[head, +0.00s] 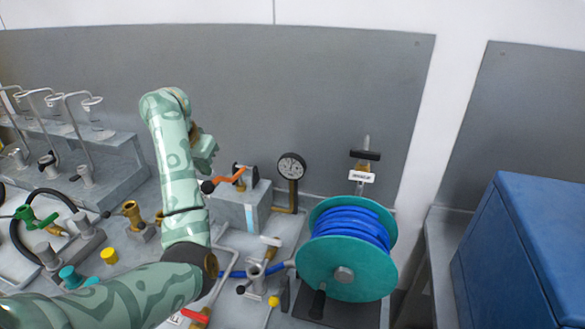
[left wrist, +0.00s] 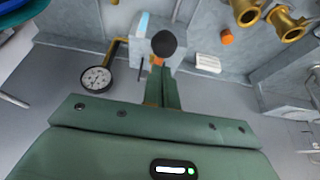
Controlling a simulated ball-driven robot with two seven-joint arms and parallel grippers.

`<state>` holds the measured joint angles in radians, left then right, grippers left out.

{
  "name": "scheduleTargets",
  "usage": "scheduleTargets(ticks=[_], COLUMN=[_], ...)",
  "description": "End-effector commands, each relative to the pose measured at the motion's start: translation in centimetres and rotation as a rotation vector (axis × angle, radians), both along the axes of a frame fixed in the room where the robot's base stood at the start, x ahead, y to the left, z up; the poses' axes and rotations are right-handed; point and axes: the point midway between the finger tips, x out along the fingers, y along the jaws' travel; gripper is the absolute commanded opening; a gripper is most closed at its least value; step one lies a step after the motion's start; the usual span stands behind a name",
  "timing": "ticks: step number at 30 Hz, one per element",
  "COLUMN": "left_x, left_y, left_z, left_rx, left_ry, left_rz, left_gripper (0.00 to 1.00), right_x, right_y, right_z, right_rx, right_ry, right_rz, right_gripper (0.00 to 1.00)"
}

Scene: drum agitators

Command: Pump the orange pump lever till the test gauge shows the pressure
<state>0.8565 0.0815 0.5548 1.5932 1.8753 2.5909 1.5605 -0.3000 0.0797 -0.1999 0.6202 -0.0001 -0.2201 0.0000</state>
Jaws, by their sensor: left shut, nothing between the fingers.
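The orange pump lever (head: 228,179) is on a grey pump block (head: 243,203) and reaches left to a dark ball knob (head: 207,187). In the left wrist view the black ball knob (left wrist: 164,43) shows just beyond my fingertips, with a bit of orange below it. The round test gauge (head: 291,166) stands right of the pump on a brass pipe; it also shows in the left wrist view (left wrist: 96,79). Its reading is too small to tell. My left gripper (head: 207,148) is shut and empty, above the knob. Contact cannot be told. My right gripper is out of view.
A teal reel (head: 313,260) with blue hose stands right of the pump. Brass fittings (head: 132,212), a yellow cap (head: 109,256) and a green valve (head: 35,217) lie left of my arm. A grey wall panel (head: 300,90) stands behind. A blue cabinet (head: 525,250) is at right.

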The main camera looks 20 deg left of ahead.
Motion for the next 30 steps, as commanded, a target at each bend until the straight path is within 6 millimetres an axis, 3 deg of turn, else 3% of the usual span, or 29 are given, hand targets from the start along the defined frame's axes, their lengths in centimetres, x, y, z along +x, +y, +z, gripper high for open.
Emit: scheduleTargets(ticks=[28, 30], left_x=[-0.4, -0.3], left_y=[-0.2, -0.2], left_z=[-6.0, -5.5], left_rx=[-0.007, -0.007], left_ry=[0.010, 0.009], left_rz=[-0.004, -0.005], left_gripper=[0.00, 0.00], right_x=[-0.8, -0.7], right_y=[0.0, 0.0], right_z=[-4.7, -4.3], right_rx=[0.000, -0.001], right_ry=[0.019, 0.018], right_rz=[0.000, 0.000], right_gripper=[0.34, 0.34])
